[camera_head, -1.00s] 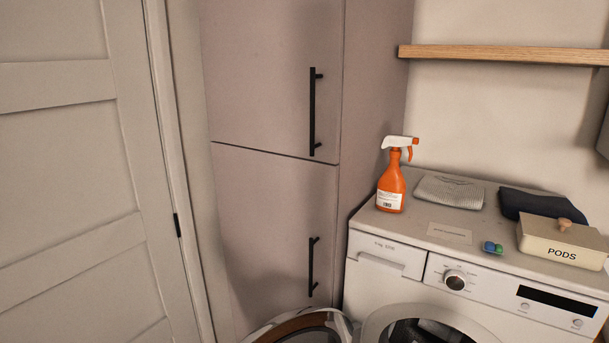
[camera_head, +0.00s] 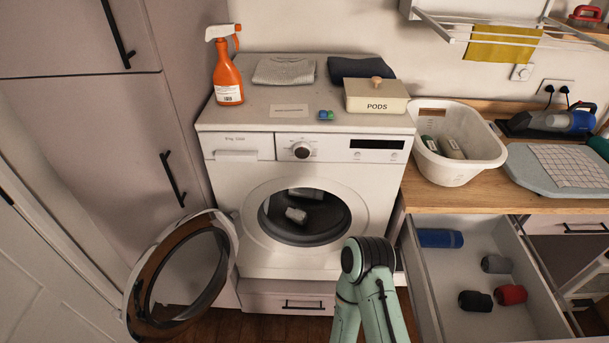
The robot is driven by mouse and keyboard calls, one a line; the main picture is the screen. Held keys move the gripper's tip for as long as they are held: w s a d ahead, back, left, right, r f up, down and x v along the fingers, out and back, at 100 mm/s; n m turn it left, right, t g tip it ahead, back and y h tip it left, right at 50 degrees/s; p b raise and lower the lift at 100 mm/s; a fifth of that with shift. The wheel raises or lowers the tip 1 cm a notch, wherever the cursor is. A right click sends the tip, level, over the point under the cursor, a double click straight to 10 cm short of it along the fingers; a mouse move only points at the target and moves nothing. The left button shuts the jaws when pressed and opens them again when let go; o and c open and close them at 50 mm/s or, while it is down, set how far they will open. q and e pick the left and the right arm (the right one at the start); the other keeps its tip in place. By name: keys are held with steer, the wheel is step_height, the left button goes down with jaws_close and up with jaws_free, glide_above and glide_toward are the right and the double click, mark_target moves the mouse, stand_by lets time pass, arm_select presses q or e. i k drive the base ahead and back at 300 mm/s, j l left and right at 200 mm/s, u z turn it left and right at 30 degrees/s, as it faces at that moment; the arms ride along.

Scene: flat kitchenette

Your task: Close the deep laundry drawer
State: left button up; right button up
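An open drawer (camera_head: 450,277) extends from under the wooden counter at the lower right. Inside lie a blue roll (camera_head: 439,238), two dark grey rolls (camera_head: 496,264) and a red roll (camera_head: 511,294). Its near end is cut off by the picture's bottom edge. A second, shallow drawer (camera_head: 290,303) with a black handle sits under the washing machine and looks shut. A green and black link of one of my arms (camera_head: 368,270) rises in front of the washer, left of the open drawer. Neither gripper shows.
The washing machine (camera_head: 230,185) has its round door (camera_head: 226,265) swung open to the left, with grey cloth in the drum. A white basket (camera_head: 472,172) and an ironing board (camera_head: 528,172) stand on the counter (camera_head: 432,197). A tall cupboard (camera_head: 95,125) is at left.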

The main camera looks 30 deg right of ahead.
mark_target(436, 277)
steer(key=z, duration=3.35)
